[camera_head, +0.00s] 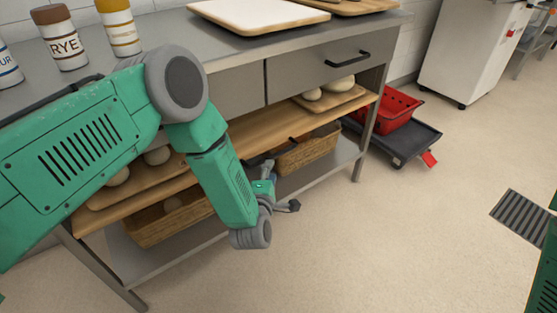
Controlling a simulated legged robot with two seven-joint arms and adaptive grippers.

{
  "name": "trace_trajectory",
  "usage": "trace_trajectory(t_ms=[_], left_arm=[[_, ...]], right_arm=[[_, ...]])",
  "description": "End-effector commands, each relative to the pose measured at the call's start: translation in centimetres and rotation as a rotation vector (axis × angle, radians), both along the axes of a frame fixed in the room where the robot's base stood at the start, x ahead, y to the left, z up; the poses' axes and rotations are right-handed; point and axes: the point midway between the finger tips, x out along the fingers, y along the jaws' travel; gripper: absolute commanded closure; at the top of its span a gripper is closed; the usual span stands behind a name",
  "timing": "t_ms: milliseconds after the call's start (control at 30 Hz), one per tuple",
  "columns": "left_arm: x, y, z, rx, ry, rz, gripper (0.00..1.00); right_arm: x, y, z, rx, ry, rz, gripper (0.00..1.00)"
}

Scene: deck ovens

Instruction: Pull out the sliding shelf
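The sliding shelf (352,107) is a long wooden board under the drawers of a grey metal table. It carries trays with pale dough balls. My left gripper (281,190) is low in front of the shelf, to the right of my forearm. Its fingers look spread apart with nothing between them, and it appears apart from the handle. My arm hides the middle of the shelf. My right gripper is out of view.
Wicker baskets (310,151) stand on the lower metal shelf (335,158). A drawer handle (348,60) juts out above. A red crate (397,108) rests on a dark trolley (410,143) at right. The floor in front is clear, apart from a flat drain grate (522,216).

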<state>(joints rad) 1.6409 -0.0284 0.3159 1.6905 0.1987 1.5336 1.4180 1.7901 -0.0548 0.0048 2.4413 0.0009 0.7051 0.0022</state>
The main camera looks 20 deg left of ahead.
Motion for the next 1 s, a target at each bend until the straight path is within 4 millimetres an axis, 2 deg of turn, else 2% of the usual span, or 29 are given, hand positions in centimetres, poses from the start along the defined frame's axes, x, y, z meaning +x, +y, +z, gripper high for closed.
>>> trace_trajectory(t_ms=[33,200,400,600,867,933,967,1000], left_arm=[[1.2,0.2,-0.4,0.001,-0.006,0.001,0.68],[4.7,0.4,-1.0,0.003,-0.003,0.000,0.68],[7.6,0.7,-1.3,0.004,-0.001,-0.001,0.68],[8.7,0.9,-1.3,0.004,0.001,-0.002,0.68],[8.8,0.9,-1.3,0.004,0.002,-0.002,0.68],[8.8,0.9,-1.3,0.004,0.002,-0.002,0.92],[8.8,0.9,-1.3,0.004,0.001,-0.002,1.00],[8.8,0.9,-1.3,0.004,0.002,-0.002,1.00]], right_arm=[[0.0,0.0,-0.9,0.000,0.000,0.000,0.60],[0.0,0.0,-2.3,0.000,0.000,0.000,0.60],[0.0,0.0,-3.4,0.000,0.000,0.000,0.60],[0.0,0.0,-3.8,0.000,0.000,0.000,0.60],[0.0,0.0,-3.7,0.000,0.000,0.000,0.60],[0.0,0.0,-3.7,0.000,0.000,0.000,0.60],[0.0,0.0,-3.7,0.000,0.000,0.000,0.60],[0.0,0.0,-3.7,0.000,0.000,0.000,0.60]])
